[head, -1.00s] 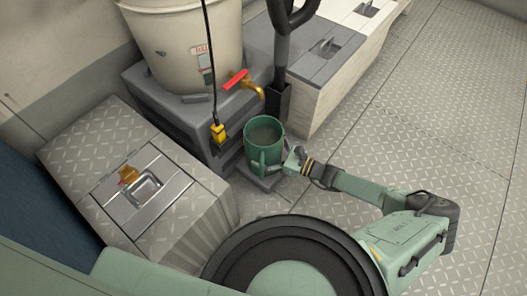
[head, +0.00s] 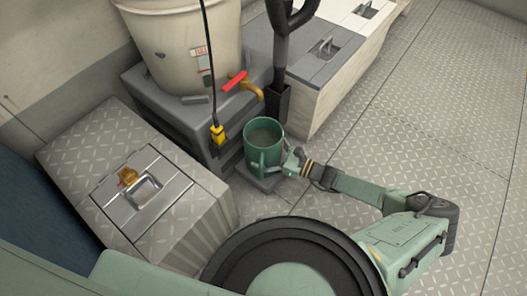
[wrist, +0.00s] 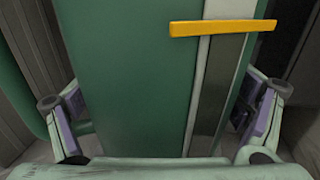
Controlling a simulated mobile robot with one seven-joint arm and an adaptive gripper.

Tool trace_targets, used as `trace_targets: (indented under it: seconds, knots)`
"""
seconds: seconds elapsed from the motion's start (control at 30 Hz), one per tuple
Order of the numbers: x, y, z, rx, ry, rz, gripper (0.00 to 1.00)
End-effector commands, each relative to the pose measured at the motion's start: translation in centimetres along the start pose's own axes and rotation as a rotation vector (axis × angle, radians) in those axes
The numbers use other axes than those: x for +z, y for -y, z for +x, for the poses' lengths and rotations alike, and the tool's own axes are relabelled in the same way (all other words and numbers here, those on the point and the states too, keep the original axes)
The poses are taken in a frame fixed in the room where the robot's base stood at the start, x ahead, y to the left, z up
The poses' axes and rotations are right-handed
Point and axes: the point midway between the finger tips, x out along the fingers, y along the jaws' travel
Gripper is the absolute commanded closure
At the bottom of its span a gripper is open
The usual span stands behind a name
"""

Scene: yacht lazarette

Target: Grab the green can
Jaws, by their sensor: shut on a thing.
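The green can (head: 263,147) is an open-topped, mug-like vessel with a handle on its near side. It stands upright by a small grey platform (head: 263,178) below the brass tap. My gripper (head: 287,163) reaches it from the right, and its fingers are partly hidden in the head view. In the wrist view the can's green wall (wrist: 140,85) fills the middle, with a grey vertical strip and a yellow bar on it. The purple-padded fingers of my gripper (wrist: 160,120) stand on both sides of the wall, shut on the can.
A large cream barrel (head: 185,45) with a red-handled tap (head: 238,82) stands on a grey stand behind. A metal locker (head: 140,175) is at the left and a white bench (head: 325,75) behind right. A yellow plug (head: 217,134) hangs nearby. The right floor is clear.

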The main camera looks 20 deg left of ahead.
Motion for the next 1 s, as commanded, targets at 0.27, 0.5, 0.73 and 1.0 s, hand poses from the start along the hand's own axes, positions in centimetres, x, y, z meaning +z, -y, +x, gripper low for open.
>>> trace_targets:
  seconds: [0.27,0.5,0.73,1.0]
  knots:
    - [2.0,0.1,0.1,0.001,0.008,-0.001,0.69]
    - [4.1,0.0,0.1,0.002,0.009,-0.001,0.69]
    - [4.4,-2.2,-1.1,0.0,0.009,0.001,0.69]
    - [5.1,-7.0,-3.6,-0.001,0.009,0.003,0.69]
